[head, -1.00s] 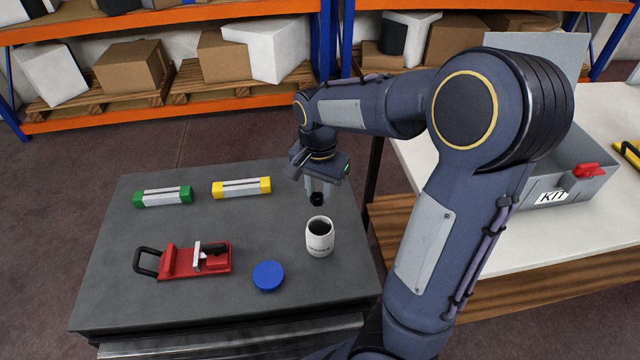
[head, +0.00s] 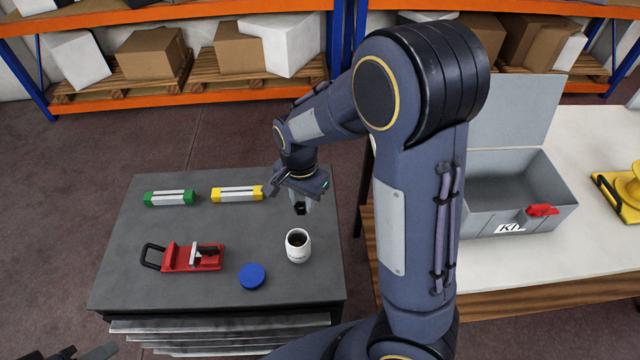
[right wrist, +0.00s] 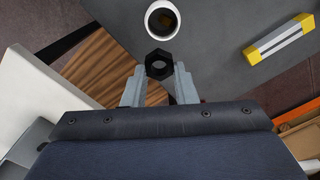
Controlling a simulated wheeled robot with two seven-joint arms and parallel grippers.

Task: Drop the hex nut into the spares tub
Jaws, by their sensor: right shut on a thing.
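The black hex nut (head: 299,209) is held between the fingertips of my right gripper (head: 301,203), above the grey table top. In the right wrist view the nut (right wrist: 158,64) shows its hole between the two grey fingers of the gripper (right wrist: 158,73). The white spares tub (head: 298,248) stands upright and open on the table, just nearer than the nut in the head view. It also shows in the right wrist view (right wrist: 149,31), with a dark inside. A dark tip, seemingly of my left gripper (head: 85,352), shows at the bottom left edge; its fingers are mostly cut off.
On the grey table (head: 130,235) lie a blue lid (head: 252,276), a red clamp (head: 190,257), a green-ended bar (head: 170,198) and a yellow-ended bar (head: 237,194). A white bench (head: 560,265) at right bears an open grey kit box (head: 515,190).

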